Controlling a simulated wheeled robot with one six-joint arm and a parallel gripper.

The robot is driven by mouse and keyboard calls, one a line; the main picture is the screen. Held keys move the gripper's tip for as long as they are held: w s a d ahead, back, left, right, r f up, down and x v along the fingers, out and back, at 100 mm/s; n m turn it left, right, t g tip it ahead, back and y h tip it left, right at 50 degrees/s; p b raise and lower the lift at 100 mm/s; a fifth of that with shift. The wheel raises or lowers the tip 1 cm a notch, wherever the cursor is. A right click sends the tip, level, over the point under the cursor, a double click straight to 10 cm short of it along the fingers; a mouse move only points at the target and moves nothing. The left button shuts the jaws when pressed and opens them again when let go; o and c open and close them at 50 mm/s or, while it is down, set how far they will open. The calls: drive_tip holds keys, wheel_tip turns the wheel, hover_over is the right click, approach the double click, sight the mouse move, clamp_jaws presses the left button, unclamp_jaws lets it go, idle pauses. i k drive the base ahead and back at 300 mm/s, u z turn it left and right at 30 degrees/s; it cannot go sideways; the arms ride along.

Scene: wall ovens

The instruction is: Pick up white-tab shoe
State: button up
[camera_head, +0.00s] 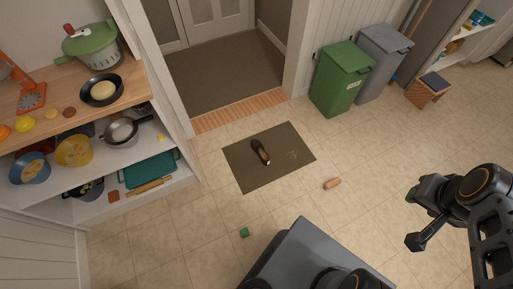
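A dark brown shoe (260,150) lies on the dark doormat (240,175) in front of the doorway. A small pale patch shows near its lower end; I cannot make out clearly whether it is a tab. My gripper (416,216) is at the right side of the view, well to the right of the shoe and apart from it. Its two fingers are spread and nothing shows between them.
A green bin (341,80) and a grey bin (382,65) stand at the back. Loaded shelves (165,140) line the left. Floor around the mat is mostly clear.

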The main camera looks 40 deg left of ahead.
sight(258, 146)
drive_tip(key=u, duration=0.85)
drive_tip(key=i, duration=0.9)
drive_tip(key=u, duration=0.95)
